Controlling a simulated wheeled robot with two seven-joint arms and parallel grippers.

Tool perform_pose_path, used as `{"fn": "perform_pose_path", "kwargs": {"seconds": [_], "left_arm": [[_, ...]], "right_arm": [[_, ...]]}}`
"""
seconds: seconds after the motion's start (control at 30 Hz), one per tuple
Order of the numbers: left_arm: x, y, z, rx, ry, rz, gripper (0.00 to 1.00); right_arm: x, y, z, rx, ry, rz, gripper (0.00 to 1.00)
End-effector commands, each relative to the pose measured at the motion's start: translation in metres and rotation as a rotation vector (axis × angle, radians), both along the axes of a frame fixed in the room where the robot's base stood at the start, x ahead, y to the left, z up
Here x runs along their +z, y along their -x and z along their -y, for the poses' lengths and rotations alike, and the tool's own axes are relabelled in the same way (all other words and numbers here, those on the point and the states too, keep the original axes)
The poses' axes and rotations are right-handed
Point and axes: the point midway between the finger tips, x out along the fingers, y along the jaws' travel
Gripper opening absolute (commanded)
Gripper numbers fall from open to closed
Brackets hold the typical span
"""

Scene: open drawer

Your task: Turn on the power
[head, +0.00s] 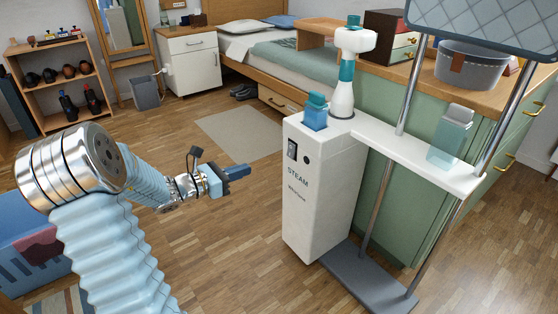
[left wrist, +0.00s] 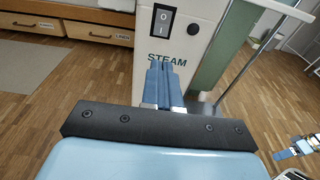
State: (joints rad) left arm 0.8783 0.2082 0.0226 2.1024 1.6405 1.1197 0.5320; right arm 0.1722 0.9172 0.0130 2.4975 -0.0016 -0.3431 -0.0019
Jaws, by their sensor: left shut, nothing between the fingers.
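A white garment steamer (head: 318,215) with "STEAM" lettering stands on the wood floor. A black rocker switch (head: 292,150) marked 0 and I sits on its front face. The switch also shows in the left wrist view (left wrist: 162,22), with a small round dark button (left wrist: 193,29) to its right. My left gripper (head: 240,172) is shut and empty, apart from the steamer's front in the head view. In the left wrist view its blue fingertips (left wrist: 165,68) appear below the switch, over the lettering. My right gripper (left wrist: 295,150) shows small at the right edge; its opening is unclear.
The steamer has a grey base (head: 370,285), metal poles and a white shelf (head: 415,155) with a translucent bottle. A green cabinet (head: 400,220) stands behind it. A blue crate (head: 30,245) is at the left. The floor before the steamer is clear.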

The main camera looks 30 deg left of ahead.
Motion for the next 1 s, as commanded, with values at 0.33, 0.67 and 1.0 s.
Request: {"fn": "perform_pose_path", "kwargs": {"seconds": [0.33, 0.67, 1.0], "left_arm": [[-0.008, -0.043, 0.019, -0.005, -0.001, 0.001, 0.00], [-0.016, -0.104, 0.044, -0.004, -0.001, 0.001, 0.00], [-0.017, -0.128, 0.054, -0.002, -0.003, 0.000, 0.00]], "right_arm": [[-0.008, 0.000, 0.000, -0.001, 0.000, 0.002, 0.43], [-0.017, -0.001, 0.000, -0.002, 0.002, 0.003, 0.43], [-0.020, -0.001, 0.001, -0.003, 0.002, 0.005, 0.43]]}}
